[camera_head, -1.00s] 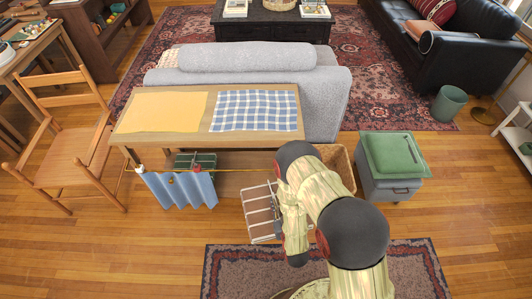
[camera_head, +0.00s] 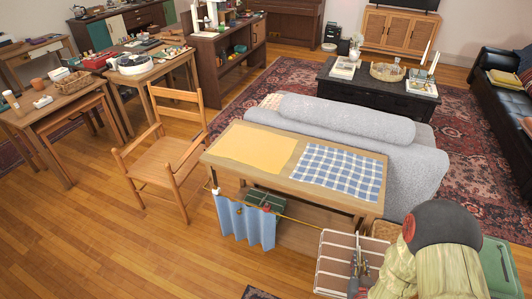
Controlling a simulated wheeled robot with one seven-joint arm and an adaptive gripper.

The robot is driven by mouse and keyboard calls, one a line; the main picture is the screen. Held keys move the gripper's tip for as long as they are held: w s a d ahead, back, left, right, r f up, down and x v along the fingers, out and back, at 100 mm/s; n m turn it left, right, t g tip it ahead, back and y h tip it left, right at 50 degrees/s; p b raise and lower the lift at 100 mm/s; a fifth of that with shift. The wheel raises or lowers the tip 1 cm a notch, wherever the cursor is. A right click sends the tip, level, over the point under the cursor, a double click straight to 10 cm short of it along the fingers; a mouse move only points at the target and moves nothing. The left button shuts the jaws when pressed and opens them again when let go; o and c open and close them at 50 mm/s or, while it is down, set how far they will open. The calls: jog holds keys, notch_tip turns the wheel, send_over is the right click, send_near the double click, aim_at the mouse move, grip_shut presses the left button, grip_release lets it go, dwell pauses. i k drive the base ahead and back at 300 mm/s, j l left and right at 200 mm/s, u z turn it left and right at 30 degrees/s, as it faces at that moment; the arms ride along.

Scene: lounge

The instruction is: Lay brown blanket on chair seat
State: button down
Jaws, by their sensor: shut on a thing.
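The wooden chair (camera_head: 164,160) with arms stands left of the narrow table, its bare seat facing the open floor. My gripper (camera_head: 358,258), grey and partly hidden by my arm, is low at the lower right, in front of or over a white-barred rack (camera_head: 325,282). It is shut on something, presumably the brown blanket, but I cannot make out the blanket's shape. My gripper is well right of the chair and apart from it.
The narrow table (camera_head: 228,180) carries a yellow cloth (camera_head: 255,148) and a blue checked cloth (camera_head: 340,172). A blue curtain (camera_head: 245,222) hangs at its front. A grey sofa (camera_head: 410,165) stands behind. The floor at the lower left is clear.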

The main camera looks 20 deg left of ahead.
aim_at(171, 155)
jog(key=j+u, duration=0.1)
jog(key=u, duration=0.35)
jog(key=i+u, duration=0.1)
jog(key=u, duration=0.3)
jog(key=j+u, duration=0.1)
jog(key=u, duration=0.35)
jog(key=i+u, duration=0.15)
jog(key=u, duration=0.25)
jog(key=i+j+u, duration=0.2)
jog(key=i+u, duration=0.3)
jog(key=i, duration=0.3)
jog(key=i+l+u, duration=0.1)
jog(key=i+u, duration=0.35)
jog(key=i, duration=0.35)
jog(key=i+z, duration=0.15)
jog(key=i, duration=0.4)
jog(key=i+z, duration=0.2)
jog(key=i, duration=0.4)
jog(key=i+j+z, duration=0.15)
jog(key=i, duration=0.4)
jog(key=i+z, duration=0.8)
jog(key=i+j+z, duration=0.25)
jog(key=z, duration=1.9)
